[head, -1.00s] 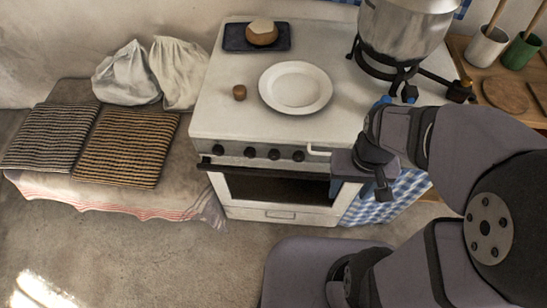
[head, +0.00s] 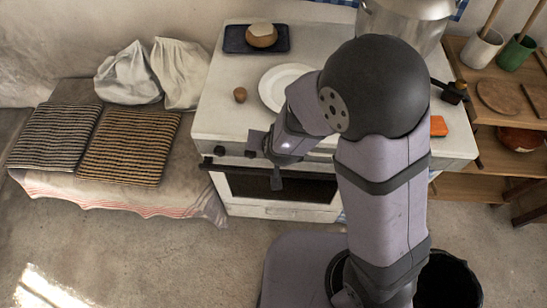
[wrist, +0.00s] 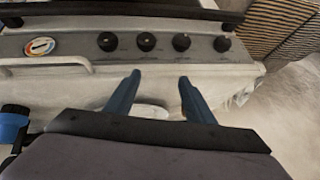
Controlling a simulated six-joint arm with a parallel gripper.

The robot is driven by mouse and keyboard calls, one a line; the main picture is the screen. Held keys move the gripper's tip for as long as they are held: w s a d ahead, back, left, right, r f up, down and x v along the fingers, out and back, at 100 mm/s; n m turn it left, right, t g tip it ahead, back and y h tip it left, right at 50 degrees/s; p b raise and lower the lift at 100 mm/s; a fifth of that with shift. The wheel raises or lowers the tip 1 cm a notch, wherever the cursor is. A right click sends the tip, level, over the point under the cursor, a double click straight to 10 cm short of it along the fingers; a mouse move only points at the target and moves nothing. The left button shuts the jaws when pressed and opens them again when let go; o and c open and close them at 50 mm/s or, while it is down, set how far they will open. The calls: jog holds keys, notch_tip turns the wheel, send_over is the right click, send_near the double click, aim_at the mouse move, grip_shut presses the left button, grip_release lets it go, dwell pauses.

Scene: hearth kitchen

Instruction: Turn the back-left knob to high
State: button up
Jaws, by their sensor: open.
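The white stove (head: 215,115) has a grey front panel with a row of several black knobs. In the head view the leftmost knob (head: 219,150) and the one beside it (head: 249,151) show; my gripper and arm cover the others. In the wrist view the row shows whole: first knob (wrist: 107,41), second (wrist: 146,41), third (wrist: 181,42), fourth (wrist: 222,44). I cannot read which is the back-left one. My gripper (wrist: 160,76) is open and empty, its blue fingers apart in front of the panel, pointing toward the middle two knobs without touching them.
A round gauge (wrist: 40,46) and a pale handle rail (wrist: 50,65) are on the stove front. A white plate (head: 275,88), a small brown cup (head: 240,95), a tray (head: 235,40) and a large pot (head: 400,22) stand on top. Cushions (head: 130,147) lie left.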

jog(key=a+t+h+p, duration=0.2)
jog(key=a+t, duration=0.3)
jog(key=s+d+f+m+t+b, duration=0.1)
jog(key=s+d+f+t+b, duration=0.2)
jog(key=f+b, duration=0.1)
jog(key=s+d+f+m+t+b, duration=0.1)
jog(key=s+d+f+t+b, duration=0.2)
jog(key=f, duration=0.4)
jog(key=shift+s+f+b, duration=0.3)
jog(key=shift+s+b, duration=0.35)
jog(key=shift+b, duration=0.2)
jog(key=shift+w+d, duration=0.1)
jog(key=shift+w+p, duration=1.05)
jog(key=shift+w, duration=2.5)
